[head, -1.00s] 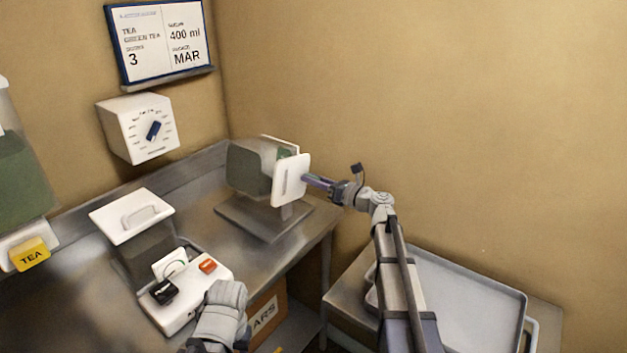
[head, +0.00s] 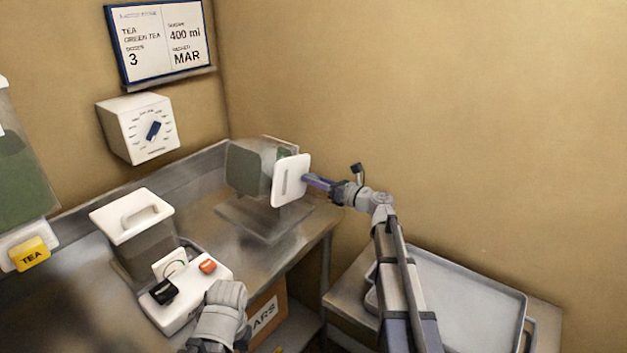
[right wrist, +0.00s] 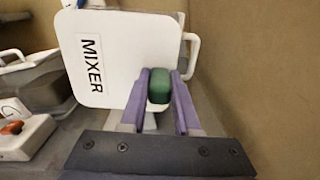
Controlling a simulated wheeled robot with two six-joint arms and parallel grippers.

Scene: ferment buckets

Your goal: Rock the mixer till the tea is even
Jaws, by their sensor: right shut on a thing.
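The mixer (head: 245,168) is a clear box on a grey stand at the back of the bench in the head view, with a dark green patch at its left. Its white end plate (head: 291,181) faces right; the right wrist view shows a plate marked MIXER (right wrist: 88,62). My right gripper (head: 308,179) reaches the plate from the right. In the right wrist view its purple fingers (right wrist: 160,88) are shut on a green grip (right wrist: 159,86) in front of the plate. A grey part of my left arm (head: 222,305) is at the bottom; its fingertips cannot be made out.
A lidded bin (head: 133,230) and a white switch box (head: 190,290) with black and orange buttons stand left of the mixer. A yellow TEA tag (head: 30,254) is at far left. Grey trays (head: 460,290) lie at right.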

